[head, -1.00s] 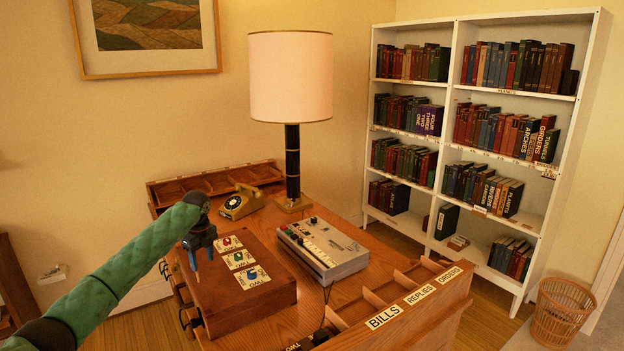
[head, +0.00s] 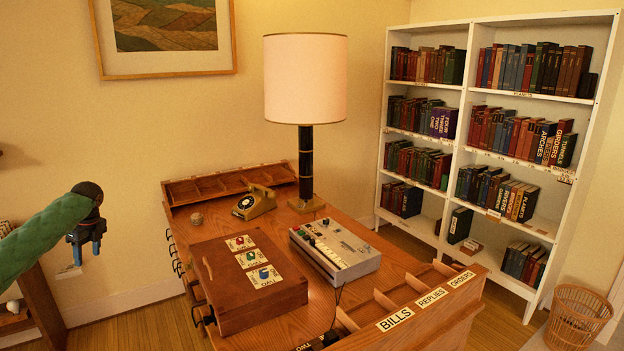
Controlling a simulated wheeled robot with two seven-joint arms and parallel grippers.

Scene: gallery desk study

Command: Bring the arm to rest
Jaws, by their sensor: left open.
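My left arm comes in from the left with a green padded sleeve. My left gripper (head: 86,250) hangs pointing down, left of the desk (head: 375,231) and clear of it. Its fingers are open, with nothing seen between them. The right gripper is not in view.
On the desk are a wooden box (head: 221,292) with three cards, a grey device (head: 335,247), a telephone (head: 254,202), a lamp (head: 305,95) and a labelled letter tray (head: 425,308). A bookcase (head: 459,130) and a wicker basket (head: 577,318) stand right. Free room surrounds the left gripper.

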